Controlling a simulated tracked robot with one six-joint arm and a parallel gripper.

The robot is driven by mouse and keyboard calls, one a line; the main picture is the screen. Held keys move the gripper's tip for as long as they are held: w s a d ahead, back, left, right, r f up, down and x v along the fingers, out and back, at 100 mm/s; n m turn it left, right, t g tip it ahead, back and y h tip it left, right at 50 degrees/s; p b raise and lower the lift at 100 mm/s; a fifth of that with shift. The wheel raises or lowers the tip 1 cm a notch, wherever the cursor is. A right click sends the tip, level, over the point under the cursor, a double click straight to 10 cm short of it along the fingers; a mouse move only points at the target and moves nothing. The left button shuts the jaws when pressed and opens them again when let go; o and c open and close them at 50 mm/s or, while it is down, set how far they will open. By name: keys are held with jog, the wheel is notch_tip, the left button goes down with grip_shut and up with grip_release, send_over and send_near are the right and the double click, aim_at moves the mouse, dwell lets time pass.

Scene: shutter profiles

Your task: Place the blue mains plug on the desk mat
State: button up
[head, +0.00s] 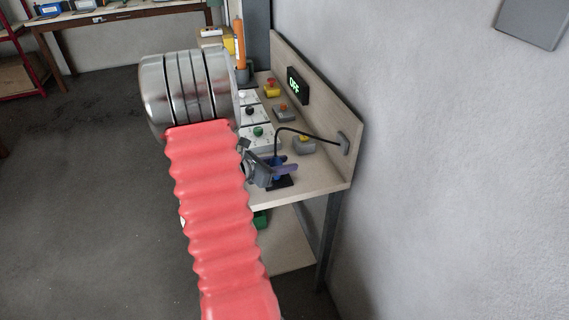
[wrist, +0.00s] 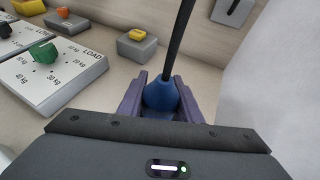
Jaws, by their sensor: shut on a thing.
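The blue mains plug (head: 277,165) is between the purple fingers of my gripper (head: 283,168), near the front end of the desk. In the wrist view the plug (wrist: 161,97) sits between both fingers (wrist: 163,100), which are shut on it, and its black cable rises from it. The dark desk mat (head: 285,183) shows below the gripper at the desk's front. The plug appears over the mat; I cannot tell whether it touches it. The gripper hides much of the mat.
The black cable (head: 305,133) runs to a grey wall box (head: 344,143) on the back panel. A grey box with a yellow switch (head: 304,145) stands close by. White dial panels (head: 258,132) lie to the left. An OFF display (head: 297,85) is on the back panel.

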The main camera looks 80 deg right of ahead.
jog(key=shift+f, duration=0.1)
jog(key=o, duration=1)
jog(key=shift+o, duration=0.2)
jog(key=v, duration=1.2)
jog(key=shift+a, duration=0.1)
